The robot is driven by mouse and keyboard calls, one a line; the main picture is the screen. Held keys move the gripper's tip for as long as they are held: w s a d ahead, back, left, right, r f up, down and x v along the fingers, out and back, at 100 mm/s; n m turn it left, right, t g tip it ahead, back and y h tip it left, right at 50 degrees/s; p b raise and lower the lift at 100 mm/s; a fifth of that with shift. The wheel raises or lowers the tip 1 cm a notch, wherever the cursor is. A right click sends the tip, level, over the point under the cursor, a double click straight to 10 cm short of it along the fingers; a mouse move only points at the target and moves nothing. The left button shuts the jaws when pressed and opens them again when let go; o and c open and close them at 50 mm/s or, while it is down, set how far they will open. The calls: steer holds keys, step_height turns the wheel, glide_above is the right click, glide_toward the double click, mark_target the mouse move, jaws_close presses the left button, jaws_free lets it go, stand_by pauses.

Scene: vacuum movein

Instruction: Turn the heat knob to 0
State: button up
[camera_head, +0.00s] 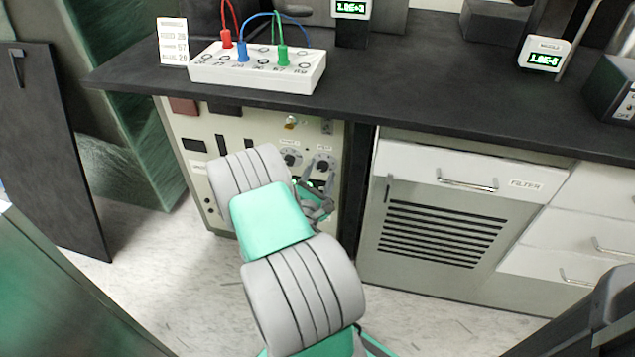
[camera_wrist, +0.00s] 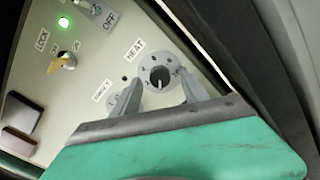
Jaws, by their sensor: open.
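The heat knob (camera_wrist: 158,74) is dark and round, on a pale dial under a "HEAT" label in the wrist view. A white pointer mark on it points roughly down in that picture; the dial numbers are too small to read surely. In the head view the knob (camera_head: 324,163) is the right one of two dials on the beige panel. My gripper (camera_wrist: 158,93) is open, with one finger on each side of the knob in the picture; I cannot tell whether they touch it. My gripper (camera_head: 318,185) is at the panel in the head view.
A second dial (camera_head: 290,158) sits left of the heat knob, partly behind a finger in the wrist view. A yellow lock knob (camera_wrist: 68,60) and a lit green lamp (camera_wrist: 63,22) are also on the panel. The black counter (camera_head: 420,95) overhangs the panel.

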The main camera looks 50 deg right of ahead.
steer(key=b+v, duration=0.2)
steer(key=v, duration=0.5)
steer(key=shift+s, duration=0.1)
